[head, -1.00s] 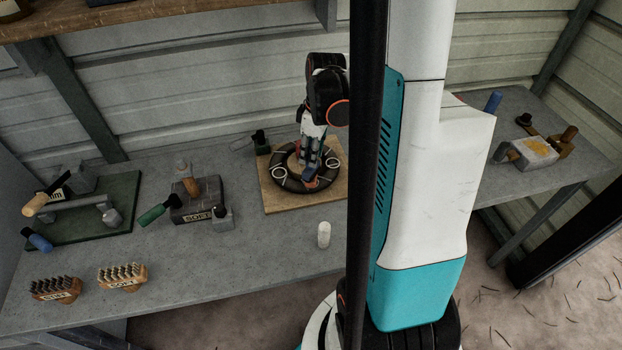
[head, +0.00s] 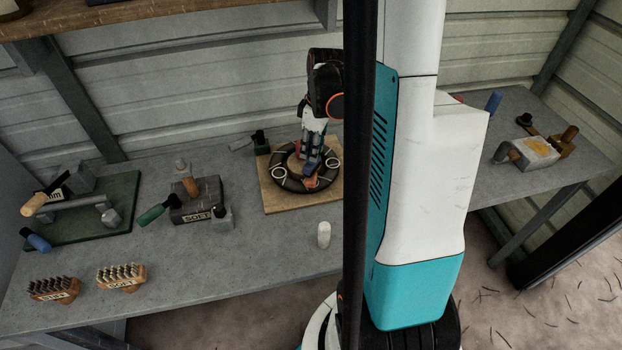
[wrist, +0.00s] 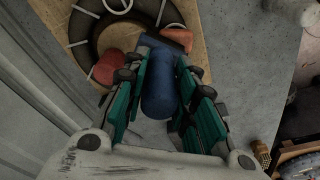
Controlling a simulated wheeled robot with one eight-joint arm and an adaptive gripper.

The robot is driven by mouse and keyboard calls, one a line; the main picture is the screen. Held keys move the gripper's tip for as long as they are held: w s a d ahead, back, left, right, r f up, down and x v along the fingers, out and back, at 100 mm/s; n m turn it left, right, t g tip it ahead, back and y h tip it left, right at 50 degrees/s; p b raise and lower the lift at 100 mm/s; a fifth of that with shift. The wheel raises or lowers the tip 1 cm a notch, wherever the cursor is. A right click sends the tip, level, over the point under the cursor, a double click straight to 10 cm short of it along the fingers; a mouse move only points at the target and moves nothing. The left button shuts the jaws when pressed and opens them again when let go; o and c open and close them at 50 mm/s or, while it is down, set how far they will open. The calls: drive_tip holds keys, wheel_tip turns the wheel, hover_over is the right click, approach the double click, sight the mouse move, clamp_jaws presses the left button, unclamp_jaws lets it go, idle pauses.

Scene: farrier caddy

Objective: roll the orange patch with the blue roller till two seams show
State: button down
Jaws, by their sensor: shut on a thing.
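My gripper (wrist: 172,58) is shut on the handle of the blue roller (wrist: 160,92), which lies between its teal-lined fingers. The roller's dark head is at the far end of the handle, over or against the orange patch (wrist: 178,36); contact is not clear. The patch is partly hidden, and no seams can be made out. A redder patch (wrist: 107,68) lies to the left on the black ring-shaped tube (wrist: 78,26). In the head view my gripper (head: 313,154) reaches down over the tube (head: 287,184), with the blue roller (head: 312,166) beneath it.
The tube lies on a wooden board (head: 272,204) and carries white loops. A white cylinder (head: 324,235) stands in front. Two bristle brushes, a green mat (head: 125,190) with tools and a SOFT-labelled block (head: 197,205) are to the left. The bench front centre is mostly clear.

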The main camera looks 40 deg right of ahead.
drive_tip(key=shift+s+a+f, duration=0.1)
drive_tip(key=shift+s+a, duration=0.6)
drive_tip(key=shift+a, duration=0.2)
drive_tip(key=shift+s+a, duration=0.65)
drive_tip(key=shift+a, duration=0.2)
drive_tip(key=shift+w+d+b, duration=0.3)
drive_tip(key=shift+w+d, duration=0.4)
drive_tip(key=shift+d, duration=0.2)
